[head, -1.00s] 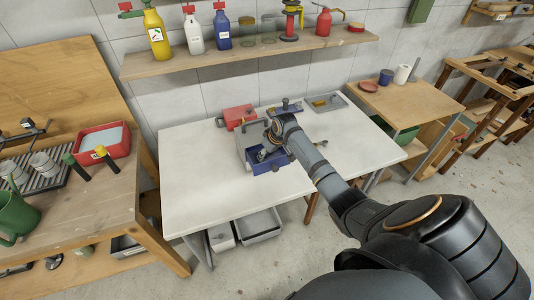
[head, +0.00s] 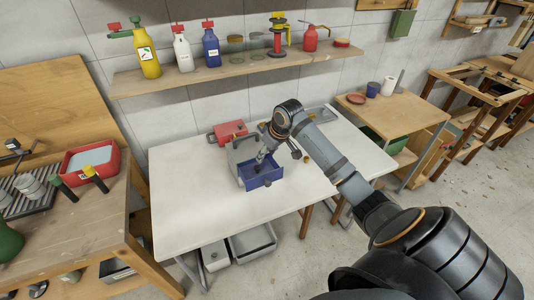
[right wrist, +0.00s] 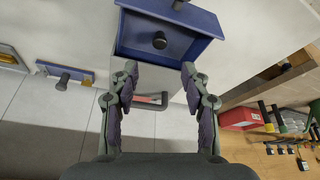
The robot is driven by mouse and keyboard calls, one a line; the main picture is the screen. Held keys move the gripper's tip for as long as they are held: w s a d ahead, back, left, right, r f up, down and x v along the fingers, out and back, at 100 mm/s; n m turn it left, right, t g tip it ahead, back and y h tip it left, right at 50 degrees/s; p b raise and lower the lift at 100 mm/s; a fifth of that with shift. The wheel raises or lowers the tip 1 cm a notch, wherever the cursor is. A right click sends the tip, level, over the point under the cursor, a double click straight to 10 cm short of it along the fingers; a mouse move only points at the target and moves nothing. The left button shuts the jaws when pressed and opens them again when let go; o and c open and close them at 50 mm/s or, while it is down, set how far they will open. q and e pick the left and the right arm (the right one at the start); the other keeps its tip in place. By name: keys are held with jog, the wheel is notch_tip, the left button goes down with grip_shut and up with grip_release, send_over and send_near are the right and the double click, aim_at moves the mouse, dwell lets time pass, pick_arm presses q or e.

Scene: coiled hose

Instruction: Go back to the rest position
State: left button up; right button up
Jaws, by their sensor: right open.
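My right gripper (head: 264,155) is over the table, close above a blue drawer (head: 264,174). The drawer stands pulled out of a small grey cabinet (head: 236,148). In the right wrist view my right gripper (right wrist: 160,72) is open, with nothing between its fingers. The blue drawer (right wrist: 165,38) lies beyond the fingertips there, with a dark knob inside its outline. Contact between fingers and drawer cannot be told. My left gripper is not in view.
A red box (head: 228,132) stands behind the cabinet on the white table (head: 185,205). A wall shelf (head: 235,73) with bottles runs above. A wooden bench (head: 90,215) is at left, a small side table (head: 400,115) at right. The table's front left is clear.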

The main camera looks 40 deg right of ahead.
dwell(0.3)
jog(key=s+a+f, duration=0.8)
jog(key=s+a, duration=0.1)
jog(key=s+a+g+h, duration=0.1)
jog(key=s+a, duration=0.1)
jog(key=s, duration=0.6)
jog(key=s+a+h, duration=0.1)
jog(key=s+a, duration=0.2)
jog(key=s, duration=0.5)
notch_tip(320, 180, down, 26)
jog(key=d+m+g, duration=0.1)
jog(key=d, duration=0.2)
jog(key=s+d+f+g, duration=0.1)
jog(key=s+f, duration=1.6)
jog(key=s, duration=0.3)
jog(key=shift+y, duration=0.3)
